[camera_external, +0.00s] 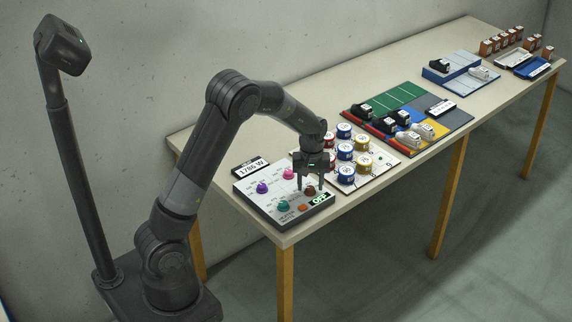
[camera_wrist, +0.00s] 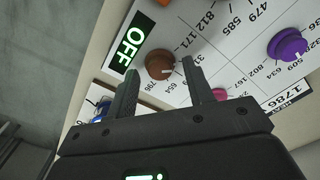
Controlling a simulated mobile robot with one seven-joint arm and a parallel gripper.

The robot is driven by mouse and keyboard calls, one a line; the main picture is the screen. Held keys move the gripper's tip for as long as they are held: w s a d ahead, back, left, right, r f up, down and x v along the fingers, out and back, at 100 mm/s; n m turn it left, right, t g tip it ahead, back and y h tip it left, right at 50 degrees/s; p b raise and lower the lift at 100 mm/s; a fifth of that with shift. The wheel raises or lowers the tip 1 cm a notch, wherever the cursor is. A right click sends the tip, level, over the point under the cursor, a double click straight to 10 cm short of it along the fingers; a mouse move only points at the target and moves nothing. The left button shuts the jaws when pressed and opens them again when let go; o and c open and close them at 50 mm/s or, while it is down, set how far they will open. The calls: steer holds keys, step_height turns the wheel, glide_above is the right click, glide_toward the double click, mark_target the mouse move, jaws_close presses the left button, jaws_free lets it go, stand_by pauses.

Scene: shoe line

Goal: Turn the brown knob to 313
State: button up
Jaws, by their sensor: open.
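The brown knob (camera_wrist: 158,63) sits on a white control panel, and it also shows in the external view (camera_external: 310,191). A small light mark on the knob points to the right and slightly down in the wrist view, near the printed 654. Numbers such as 796, 171 and 812 are printed around it. A label beginning with 31 is partly hidden by a finger. My gripper (camera_external: 311,187) is open just above the panel, with one fingertip on either side of the knob. Whether the fingers touch it, I cannot tell.
A 1786 W sign stands behind. Blue, yellow and red tins stand close on the right.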

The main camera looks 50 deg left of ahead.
mark_target(310, 188)
step_height(310, 188, up, 11)
steer(key=shift+f, duration=0.2)
stand_by(0.5)
steer(key=s+d+r+m+t, duration=0.3)
steer(key=s+r+m, duration=0.2)
steer(key=s+r, duration=0.8)
steer(key=s+d+m+t, duration=0.1)
steer(key=s+m, duration=0.4)
steer(key=s, duration=1.2)
steer(key=shift+d+f+t, duration=0.25)
steer(key=shift+f+t, duration=0.15)
steer(key=shift+t, duration=0.4)
